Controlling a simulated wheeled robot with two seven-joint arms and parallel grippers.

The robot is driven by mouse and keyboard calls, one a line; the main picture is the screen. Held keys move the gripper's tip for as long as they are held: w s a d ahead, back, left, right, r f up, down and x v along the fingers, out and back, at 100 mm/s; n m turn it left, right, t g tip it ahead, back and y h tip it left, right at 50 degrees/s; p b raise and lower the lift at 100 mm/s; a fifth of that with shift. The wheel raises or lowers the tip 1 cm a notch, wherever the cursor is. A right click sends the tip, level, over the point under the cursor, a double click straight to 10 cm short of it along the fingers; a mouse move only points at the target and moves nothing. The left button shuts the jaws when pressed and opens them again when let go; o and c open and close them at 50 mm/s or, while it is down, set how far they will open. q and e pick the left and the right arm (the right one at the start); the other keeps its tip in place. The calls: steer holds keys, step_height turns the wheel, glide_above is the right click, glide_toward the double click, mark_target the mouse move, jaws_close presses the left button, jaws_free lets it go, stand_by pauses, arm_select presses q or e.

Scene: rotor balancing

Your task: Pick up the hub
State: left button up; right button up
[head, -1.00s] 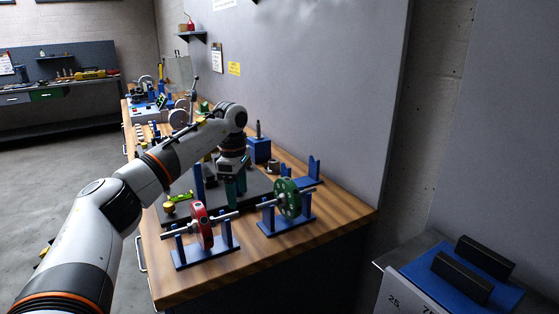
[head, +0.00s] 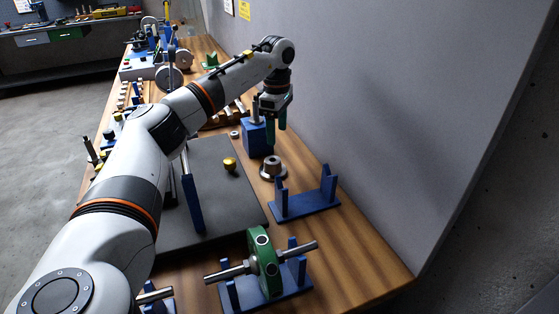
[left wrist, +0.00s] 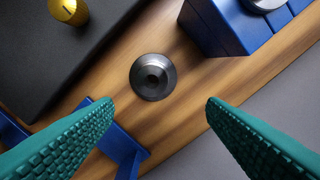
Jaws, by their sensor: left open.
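The hub (head: 272,168) is a grey metal flanged piece with a round bore, upright on the wooden bench (head: 330,236) between the dark plate and the wall. In the left wrist view the hub (left wrist: 153,77) stands clear on the wood. My left gripper (head: 276,138) is open and points down just above and behind the hub, apart from it. In the left wrist view its green ribbed fingers (left wrist: 158,106) are spread wide, with the hub seen slightly above the line between the tips. My right gripper is in no view.
An empty blue stand (head: 305,204) is right beside the hub. A blue block (head: 256,139) stands behind it. A dark plate (head: 225,208) with a brass knob (head: 230,164) lies to the left. A green rotor (head: 263,265) rests on a stand in front. The wall closes off the right.

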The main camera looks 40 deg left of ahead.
mark_target(273, 160)
arm_select(q)
steer(key=f, duration=0.5)
steer(key=shift+s+f, duration=0.15)
steer(key=shift+s, duration=0.15)
steer(key=f, duration=0.3)
steer(key=s+f, duration=0.1)
steer(key=shift+a+f, duration=0.15)
steer(key=shift+a, duration=0.1)
steer(key=shift+f, duration=0.25)
steer(key=shift+w, duration=0.1)
steer(key=shift+c, duration=0.6)
steer(key=c, duration=1.1)
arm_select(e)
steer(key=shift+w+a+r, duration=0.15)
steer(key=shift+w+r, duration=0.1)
